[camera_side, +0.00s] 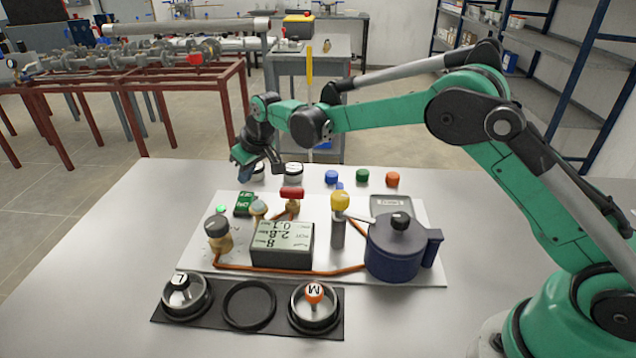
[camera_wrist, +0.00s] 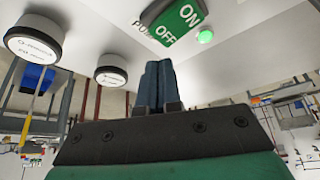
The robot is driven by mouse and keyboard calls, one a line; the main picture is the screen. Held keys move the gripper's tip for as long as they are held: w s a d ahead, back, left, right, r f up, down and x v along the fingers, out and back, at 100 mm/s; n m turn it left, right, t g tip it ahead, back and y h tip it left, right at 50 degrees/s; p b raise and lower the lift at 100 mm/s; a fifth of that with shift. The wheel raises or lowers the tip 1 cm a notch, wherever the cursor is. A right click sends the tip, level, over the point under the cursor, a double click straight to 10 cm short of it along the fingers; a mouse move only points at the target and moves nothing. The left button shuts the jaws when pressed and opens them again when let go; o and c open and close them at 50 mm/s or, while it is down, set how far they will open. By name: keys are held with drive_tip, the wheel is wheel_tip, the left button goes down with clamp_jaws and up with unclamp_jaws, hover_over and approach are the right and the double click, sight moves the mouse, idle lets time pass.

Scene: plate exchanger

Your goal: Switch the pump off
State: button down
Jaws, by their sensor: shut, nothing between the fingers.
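The pump switch (camera_side: 243,204) is a green rocker on the panel's back left corner. In the wrist view the switch (camera_wrist: 180,22) shows ON and OFF lettering, with OFF nearer my fingers; which side is pressed I cannot tell. A small green lamp (camera_side: 220,208) beside it looks lit, and the lamp (camera_wrist: 204,36) shows bright green in the wrist view too. My gripper (camera_side: 243,172) is above and behind the switch, apart from it. In the wrist view my gripper (camera_wrist: 159,66) has its fingers together, with nothing between them.
A red-handled valve (camera_side: 291,195), a display box (camera_side: 282,245) and a blue pot (camera_side: 398,248) stand on the panel (camera_side: 195,270). White-topped round containers (camera_side: 293,172) stand behind, near my gripper. Blue, green and orange caps (camera_side: 362,176) lie right of them. The table's left side is clear.

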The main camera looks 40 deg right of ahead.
drive_tip(key=shift+f, duration=1.15)
idle(0.6)
drive_tip(key=shift+r, duration=3.55)
